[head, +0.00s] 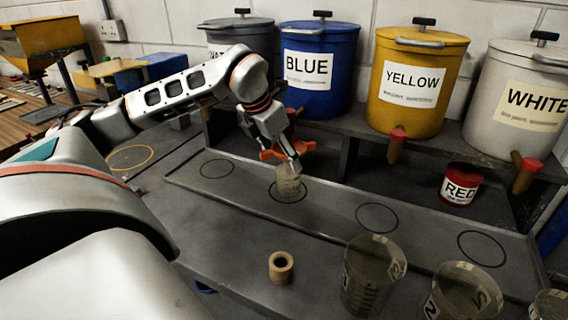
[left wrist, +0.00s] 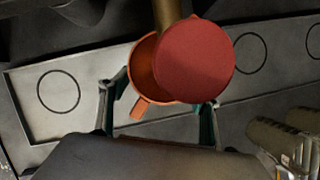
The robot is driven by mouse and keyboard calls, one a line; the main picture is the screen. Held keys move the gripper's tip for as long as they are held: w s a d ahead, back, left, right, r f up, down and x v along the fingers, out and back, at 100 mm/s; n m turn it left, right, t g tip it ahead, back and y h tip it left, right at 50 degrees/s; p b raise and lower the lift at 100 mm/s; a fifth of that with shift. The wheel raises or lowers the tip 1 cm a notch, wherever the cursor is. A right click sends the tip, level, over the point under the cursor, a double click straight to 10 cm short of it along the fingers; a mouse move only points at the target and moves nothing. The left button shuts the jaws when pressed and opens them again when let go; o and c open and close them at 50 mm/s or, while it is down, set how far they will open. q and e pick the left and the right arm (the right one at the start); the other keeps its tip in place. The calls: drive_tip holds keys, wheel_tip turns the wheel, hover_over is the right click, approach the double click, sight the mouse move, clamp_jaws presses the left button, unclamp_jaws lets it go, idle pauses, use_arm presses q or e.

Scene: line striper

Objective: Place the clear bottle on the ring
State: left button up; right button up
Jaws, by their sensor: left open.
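A small clear bottle (head: 289,188) with an orange top (head: 270,154) stands upright over a black ring (head: 303,197) on the grey tray. My left gripper (head: 293,164) is at its top. In the left wrist view the open fingers (left wrist: 158,112) lie on either side of the orange top (left wrist: 142,75), with a gap between them. A red round tap end (left wrist: 193,60) hides part of the top, and the clear body does not show there. An orange-yellow ring (head: 131,157) lies empty on the bench at left. My right gripper is not in view.
Blue (head: 319,70), yellow (head: 416,85) and white (head: 518,100) tanks stand on a shelf behind, with taps projecting forward. A red pot (head: 460,185) sits below. Clear beakers (head: 373,275) stand at front right, near a tape roll (head: 281,267). Other black rings (head: 377,218) are empty.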

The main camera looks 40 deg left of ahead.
use_arm(q)
drive_tip(key=p+v, duration=0.1)
drive_tip(key=v, duration=0.8)
drive_tip(key=shift+r, duration=0.2)
